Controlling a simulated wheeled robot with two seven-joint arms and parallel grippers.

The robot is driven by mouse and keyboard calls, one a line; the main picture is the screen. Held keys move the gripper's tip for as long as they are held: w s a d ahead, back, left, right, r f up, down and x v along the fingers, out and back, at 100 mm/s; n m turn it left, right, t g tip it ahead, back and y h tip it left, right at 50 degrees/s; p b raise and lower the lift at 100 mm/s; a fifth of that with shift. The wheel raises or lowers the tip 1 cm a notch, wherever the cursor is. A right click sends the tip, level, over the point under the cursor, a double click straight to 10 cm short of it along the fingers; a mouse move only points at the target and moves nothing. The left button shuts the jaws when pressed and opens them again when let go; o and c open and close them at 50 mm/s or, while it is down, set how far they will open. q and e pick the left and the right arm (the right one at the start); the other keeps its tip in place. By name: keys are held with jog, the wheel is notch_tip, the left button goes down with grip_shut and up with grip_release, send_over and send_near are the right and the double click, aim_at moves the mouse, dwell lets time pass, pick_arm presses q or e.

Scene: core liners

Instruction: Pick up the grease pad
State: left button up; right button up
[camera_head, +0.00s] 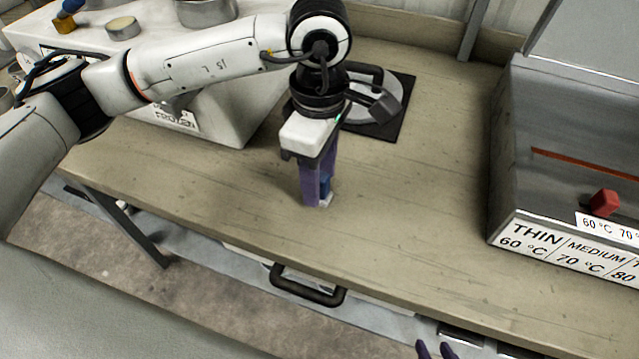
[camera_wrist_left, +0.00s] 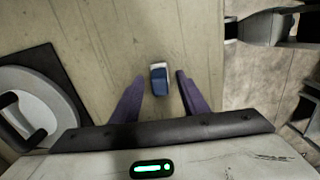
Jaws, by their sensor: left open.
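The grease pad (camera_wrist_left: 159,84) looks like a small blue block with a whitish end. It sits on the wooden table. In the head view only a bit of its blue and white (camera_head: 327,192) shows, beside the purple fingers. My left gripper (camera_head: 318,198) points down over it, open. In the left wrist view the purple fingers (camera_wrist_left: 160,92) stand either side of the pad, with gaps on both sides, the wider one to its left. No contact shows. My right gripper (camera_head: 435,350) shows only its two purple fingertips at the bottom edge, apart and with nothing visible between them.
A grey disc with a black handle (camera_head: 378,108) lies on a black mat behind my left gripper. A white box (camera_head: 225,110) labelled "FROZEN" stands left. A grey heater box (camera_head: 545,130) with a red knob (camera_head: 604,203) stands right. The table between is clear.

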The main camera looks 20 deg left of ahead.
pick_arm(q)
grip_shut()
notch_tip(320, 180, up, 10)
jog(key=shift+r, duration=0.1)
jog(key=c, duration=0.6)
grip_release()
jog(key=shift+c, duration=0.2)
grip_shut()
